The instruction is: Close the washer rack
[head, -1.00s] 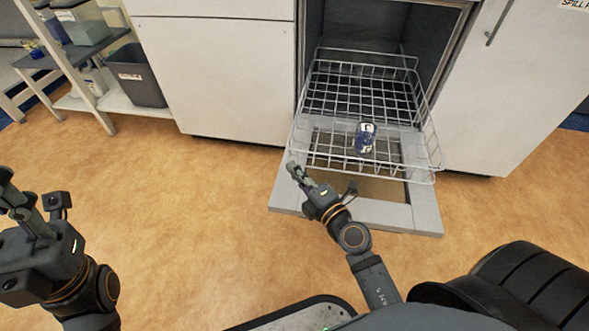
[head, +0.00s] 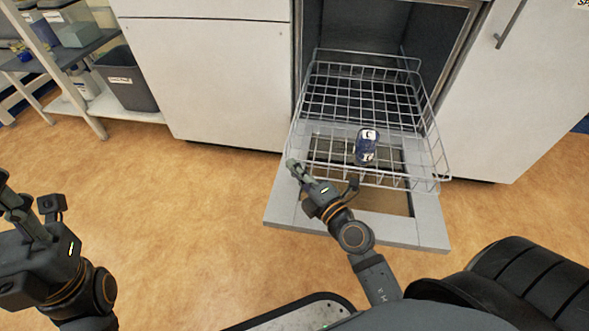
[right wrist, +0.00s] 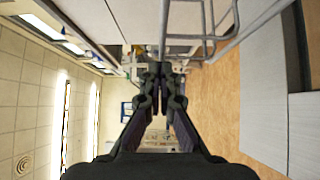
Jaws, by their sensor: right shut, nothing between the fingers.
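The wire washer rack (head: 388,110) is pulled out of the washer (head: 350,32) over its lowered door (head: 285,208). In the right wrist view the shut fingers (right wrist: 158,85) show with rack wire (right wrist: 208,25) at the top. My left gripper (head: 8,190) is at the left edge, away from the rack, partly cut off; its fingertips are unclear.
White cabinets (head: 210,85) flank the washer on both sides. A shelf unit with a dark bin (head: 127,78) stands at the far left. The tan floor (head: 190,220) between my left arm and the door is clear.

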